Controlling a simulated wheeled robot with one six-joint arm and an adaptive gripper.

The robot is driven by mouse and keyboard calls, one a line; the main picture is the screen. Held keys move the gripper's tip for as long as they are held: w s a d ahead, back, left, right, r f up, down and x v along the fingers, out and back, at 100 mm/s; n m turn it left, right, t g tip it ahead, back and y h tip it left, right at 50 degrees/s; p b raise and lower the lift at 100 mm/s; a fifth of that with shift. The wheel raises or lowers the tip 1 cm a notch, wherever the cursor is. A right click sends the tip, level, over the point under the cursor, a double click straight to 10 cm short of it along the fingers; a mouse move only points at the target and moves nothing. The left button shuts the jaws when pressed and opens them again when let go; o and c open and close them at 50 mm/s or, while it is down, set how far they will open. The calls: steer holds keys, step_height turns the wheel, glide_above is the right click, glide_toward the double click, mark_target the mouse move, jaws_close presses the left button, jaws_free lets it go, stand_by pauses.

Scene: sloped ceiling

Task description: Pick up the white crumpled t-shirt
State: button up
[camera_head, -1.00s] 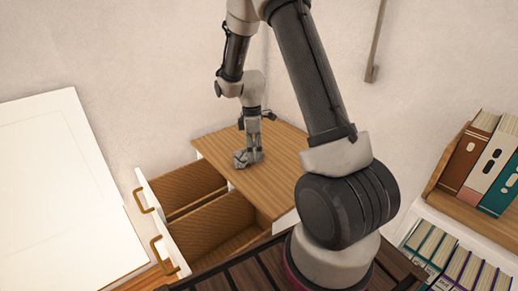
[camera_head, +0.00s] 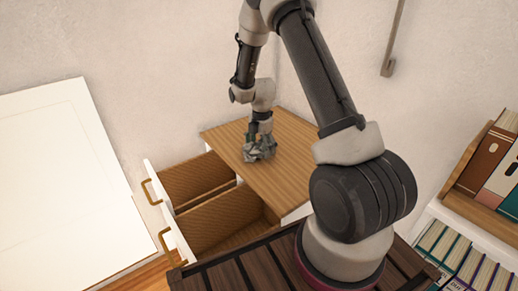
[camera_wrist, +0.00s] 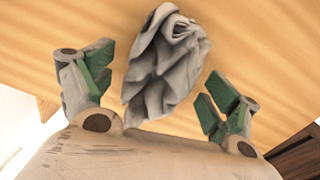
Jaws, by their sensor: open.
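The white crumpled t-shirt (camera_wrist: 165,65) looks greyish and lies bunched on the wooden top of a cabinet. In the head view the t-shirt (camera_head: 259,152) sits near the left edge of that top, directly below my gripper (camera_head: 258,136). In the wrist view my gripper (camera_wrist: 155,95) is open, with one green-padded finger to the left of the cloth and one to the right. The t-shirt lies between and ahead of the fingers, with a visible gap on the left side. The head view hides most of the fingers.
The cabinet top (camera_head: 290,170) is otherwise bare. Two drawers (camera_head: 200,182) stand open on its left side. A shelf with binders (camera_head: 482,165) and books is at the right. A white panel (camera_head: 65,180) is at the left, and the wall is close behind.

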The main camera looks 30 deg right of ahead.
steer(key=shift+f, duration=0.45)
steer(key=c, duration=1.2)
